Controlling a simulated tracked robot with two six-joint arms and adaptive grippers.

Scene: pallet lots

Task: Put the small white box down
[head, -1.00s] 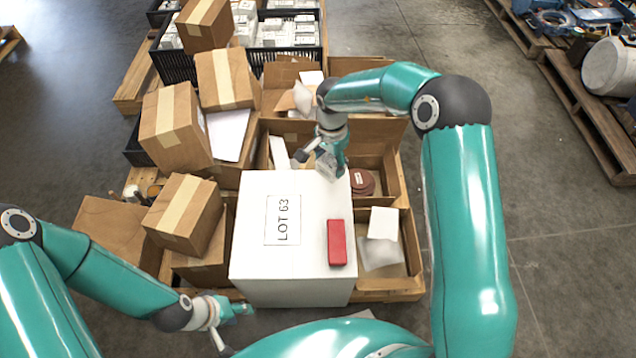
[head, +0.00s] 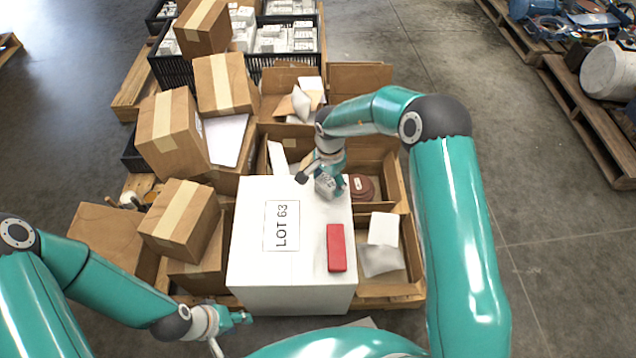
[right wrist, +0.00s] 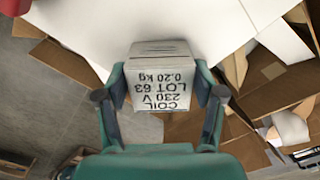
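The small white box (right wrist: 162,78) is between the fingers of my right gripper (right wrist: 160,92), which is shut on it. Its printed face reads COIL, 230 V, LOT 63, 0.20 kg, upside down in the right wrist view. In the head view the small white box (head: 326,186) is at the far right corner of the large white LOT 63 box (head: 252,250). My right gripper (head: 328,180) is over that corner; I cannot tell whether the small box touches the top. My left gripper (head: 232,332) is low, near the large box's front left; its fingers are too unclear to judge.
A red block (head: 336,248) lies on the right side of the large box's top. Brown cartons (head: 180,222) are stacked to the left. The top's left and front are clear.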

